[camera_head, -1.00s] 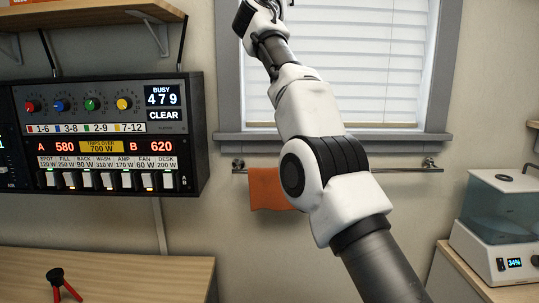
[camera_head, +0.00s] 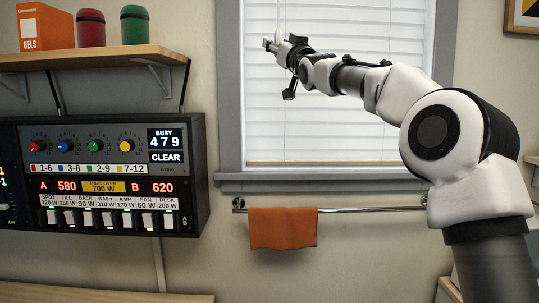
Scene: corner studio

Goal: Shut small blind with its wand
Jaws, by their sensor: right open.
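The small blind (camera_head: 350,130) hangs in the grey-framed window, with white slats that look nearly flat to the pane. A thin pale wand (camera_head: 281,16) hangs at its upper left; its lower part is hard to make out against the slats and behind my gripper. My right gripper (camera_head: 279,69) is in front of the blind's upper left, close to the wand. Its jaws are open, one dark finger up to the left and one lower down. I cannot tell whether the wand is between the fingers or touching them. My left gripper is out of view.
A control panel (camera_head: 105,222) with knobs and switches is on the left wall. Above it a shelf (camera_head: 95,58) holds an orange box (camera_head: 45,28) and red and green containers. Below the sill, an orange towel (camera_head: 283,230) hangs on a metal rail (camera_head: 370,207).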

